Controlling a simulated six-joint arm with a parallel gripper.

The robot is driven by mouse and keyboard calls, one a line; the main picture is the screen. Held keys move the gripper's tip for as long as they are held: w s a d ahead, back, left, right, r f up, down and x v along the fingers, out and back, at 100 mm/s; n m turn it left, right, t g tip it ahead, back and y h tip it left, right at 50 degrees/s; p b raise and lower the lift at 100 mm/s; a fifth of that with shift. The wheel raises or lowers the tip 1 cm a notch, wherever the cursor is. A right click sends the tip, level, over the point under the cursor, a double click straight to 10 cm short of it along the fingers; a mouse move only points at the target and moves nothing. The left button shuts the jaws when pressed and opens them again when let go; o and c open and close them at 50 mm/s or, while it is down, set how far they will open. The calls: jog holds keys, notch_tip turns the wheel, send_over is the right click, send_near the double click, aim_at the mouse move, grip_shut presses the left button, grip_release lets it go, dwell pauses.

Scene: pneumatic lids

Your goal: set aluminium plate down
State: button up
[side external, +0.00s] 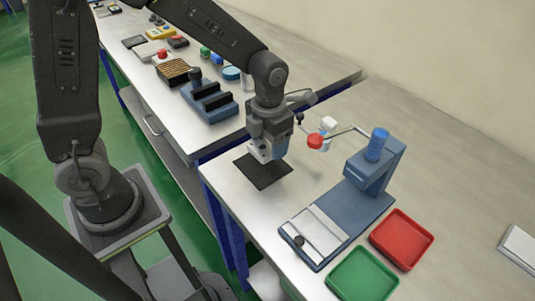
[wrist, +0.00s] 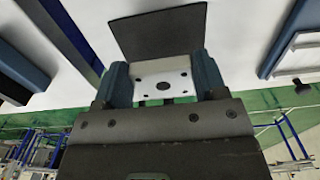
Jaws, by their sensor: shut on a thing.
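The aluminium plate (wrist: 176,71) is a silver piece with several small holes and a larger dark one. In the wrist view it sits between the two blue fingers of my gripper (wrist: 163,74). In the side view my gripper (side external: 266,152) points down at the far edge of a black square mat (side external: 266,174), with a light part of the plate (side external: 257,150) showing at the fingers. The mat also shows just beyond the plate in the wrist view (wrist: 155,32). My gripper is shut on the plate. I cannot tell whether the plate touches the mat.
A blue press fixture (side external: 374,170) stands right of the mat, with a red disc (side external: 315,141) on an arm near my gripper. A green tray (side external: 362,274) and a red tray (side external: 402,239) lie in front. A second bench (side external: 305,70) behind holds a blue block rack (side external: 210,103).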

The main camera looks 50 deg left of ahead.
aim_at(269, 154)
jog(key=shift+f, duration=1.95)
jog(key=shift+f, duration=0.15)
jog(key=o, duration=1)
